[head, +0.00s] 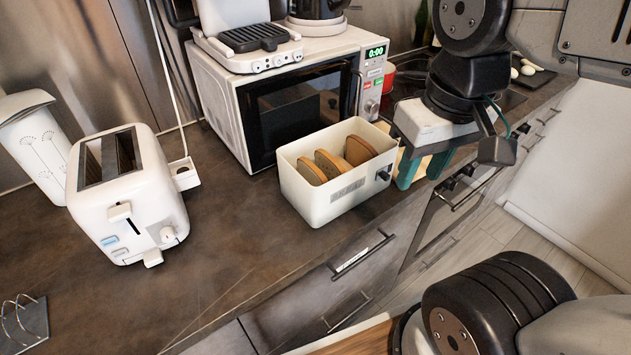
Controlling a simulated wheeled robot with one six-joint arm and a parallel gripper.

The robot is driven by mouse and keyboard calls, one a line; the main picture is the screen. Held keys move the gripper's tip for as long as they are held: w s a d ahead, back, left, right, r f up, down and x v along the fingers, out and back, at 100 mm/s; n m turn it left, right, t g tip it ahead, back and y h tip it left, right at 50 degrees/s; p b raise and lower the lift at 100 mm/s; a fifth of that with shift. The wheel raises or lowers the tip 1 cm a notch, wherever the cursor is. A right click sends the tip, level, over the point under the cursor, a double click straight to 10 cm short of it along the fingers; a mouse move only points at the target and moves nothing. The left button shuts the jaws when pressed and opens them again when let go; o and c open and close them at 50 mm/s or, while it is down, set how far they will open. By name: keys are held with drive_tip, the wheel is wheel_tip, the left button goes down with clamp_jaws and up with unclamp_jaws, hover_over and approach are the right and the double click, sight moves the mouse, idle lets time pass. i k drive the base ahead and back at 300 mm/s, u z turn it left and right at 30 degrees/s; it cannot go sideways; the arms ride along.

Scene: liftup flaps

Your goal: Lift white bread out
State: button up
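A white open-topped bin (325,202) stands on the dark counter in front of the microwave. Several bread slices stand upright in it: tan slices (333,165) at the left and middle, and a more orange-brown one (360,150) at the right. I cannot tell which of them is white bread. A white toaster (150,205) stands at the left; a brownish patch shows in its right slot, and I cannot tell if it is bread. My gripper (421,176) points down just right of the bin, apart from the bread. Its two teal fingers are spread, with nothing seen held between them.
A microwave (215,95) with a contact grill (255,40) on top stands behind the bin. A white container (35,140) is behind the toaster, and a wire rack (22,322) is at lower left. The counter between toaster and bin is clear. Drawers and oven front lie below the edge.

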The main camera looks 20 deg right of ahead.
sight(309, 171)
drive_tip(key=u, duration=1.1)
drive_tip(key=k, duration=0.65)
drive_tip(key=z, duration=1.1)
drive_tip(key=i, duration=0.5)
drive_tip(key=z, duration=0.05)
